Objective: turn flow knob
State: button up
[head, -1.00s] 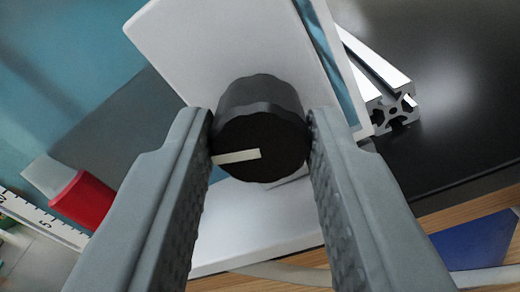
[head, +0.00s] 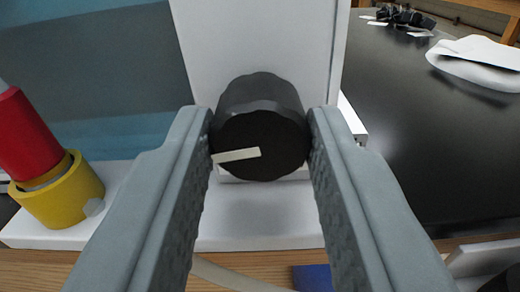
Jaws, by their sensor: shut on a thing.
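The flow knob (head: 270,134) is black and ribbed, with a pale pointer line on its face. The line points left and slightly down in the picture. The knob sits in front of a white upright panel (head: 230,38). My gripper (head: 262,140) is shut on the knob, with one grey finger against its left side and one against its right. The knob's mounting behind it is hidden.
A red and yellow piece (head: 58,194) stands on a white base (head: 245,225) at the left. A black surface (head: 420,130) stretches right, with a white crumpled item (head: 480,60) and small dark parts (head: 400,18). A blue piece (head: 312,279) lies below.

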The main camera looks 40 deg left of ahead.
jog(key=shift+f, duration=0.15)
jog(key=o, duration=1)
jog(key=v, duration=1.7)
jog(key=shift+s+d, duration=0.1)
jog(key=shift+s, duration=0.05)
